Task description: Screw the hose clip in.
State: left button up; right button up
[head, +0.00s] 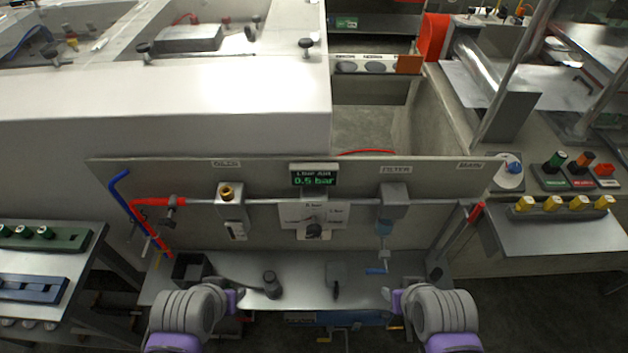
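A red hose (150,202) runs from the left end of the grey air pipe on the upright panel and bends down at the left edge. A small dark fitting (173,207), possibly the hose clip, sits where the hose meets the pipe; its screw is too small to make out. My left gripper (236,297) is low over the front of the bench, right of and below that fitting. My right gripper (391,297) is at the bench front on the right. Both appear empty, and their finger gaps are unclear.
The panel (340,240) carries a display (314,175) reading 0.5 bar. The metal bench (305,272) holds a black box (190,268), a grey cylinder (271,285) and a dark-handled tool (336,280). A blue-handled part (378,269) is near my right gripper. Side tables flank the bench.

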aim_at(167, 222)
jog(key=j+u, duration=0.1)
jog(key=u, duration=0.25)
jog(key=k+j+u, duration=0.1)
jog(key=u, duration=0.2)
jog(key=j+u, duration=0.15)
jog(key=u, duration=0.2)
jog(key=k, duration=0.05)
